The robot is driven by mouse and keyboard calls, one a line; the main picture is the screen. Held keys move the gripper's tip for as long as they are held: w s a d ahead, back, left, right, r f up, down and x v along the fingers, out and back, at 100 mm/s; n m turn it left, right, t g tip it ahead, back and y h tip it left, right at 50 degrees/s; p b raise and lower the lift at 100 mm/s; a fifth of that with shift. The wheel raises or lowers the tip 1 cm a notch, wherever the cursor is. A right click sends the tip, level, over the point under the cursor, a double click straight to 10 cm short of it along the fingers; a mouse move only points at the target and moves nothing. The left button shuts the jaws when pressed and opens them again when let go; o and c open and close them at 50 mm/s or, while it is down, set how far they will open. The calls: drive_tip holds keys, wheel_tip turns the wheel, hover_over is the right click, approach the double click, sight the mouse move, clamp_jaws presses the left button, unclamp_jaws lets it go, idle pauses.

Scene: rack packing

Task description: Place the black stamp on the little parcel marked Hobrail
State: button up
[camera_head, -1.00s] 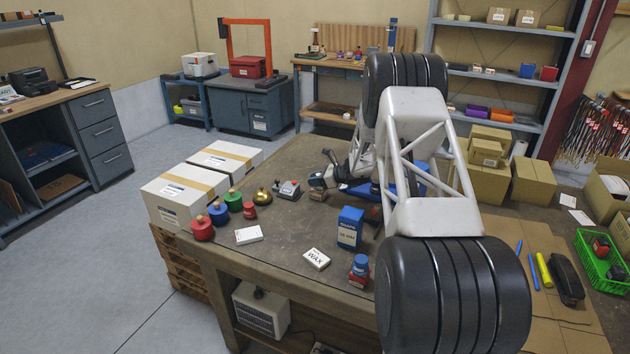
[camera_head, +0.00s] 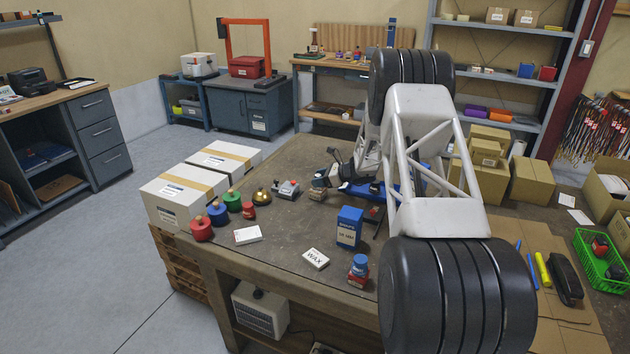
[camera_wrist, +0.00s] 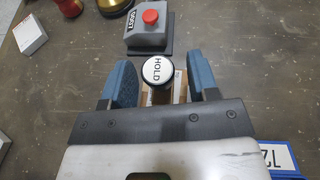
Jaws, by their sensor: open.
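My gripper (camera_wrist: 160,88) is open in the wrist view, with one blue fingertip on each side of a round, black-rimmed piece (camera_wrist: 157,70) whose white top reads HOLD. This looks like the black stamp. A tan block or small box (camera_wrist: 181,88) shows partly below it, between the fingers; no Hobrail mark is legible. In the head view my gripper (camera_head: 321,181) is low over the table beyond the blue box, and the tan piece (camera_head: 317,195) shows just under it. The arm hides part of that area.
A grey device with a red button (camera_wrist: 149,28) stands just beyond the fingers. Round red (camera_head: 202,230), blue (camera_head: 218,213) and green (camera_head: 233,201) pieces stand left. A blue box (camera_head: 349,228) and a WAX box (camera_head: 315,259) are nearer. The table between is clear.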

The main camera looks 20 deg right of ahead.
drive_tip(key=shift+v, duration=2.55)
drive_tip(key=shift+r, duration=0.1)
drive_tip(key=s+a+r+n+g+h, duration=0.25)
drive_tip(key=s+a+r+n, duration=0.35)
drive_tip(key=s+a+r, duration=0.6)
drive_tip(key=s+a+r+n+g+h, duration=0.1)
drive_tip(key=s+a+r+n+g, duration=0.4)
drive_tip(key=s+a+r, duration=0.7)
drive_tip(key=s+a+n+t+h, duration=0.1)
drive_tip(key=s+n+h, duration=0.2)
drive_tip(key=s, duration=1.6)
drive_tip(key=s+a+n+t+h, duration=0.1)
drive_tip(key=s+n+h, duration=0.3)
drive_tip(key=s+n, duration=0.6)
drive_tip(key=shift+s+r+n, duration=0.3)
drive_tip(key=shift+s+r, duration=0.15)
drive_tip(key=shift+s, duration=4.65)
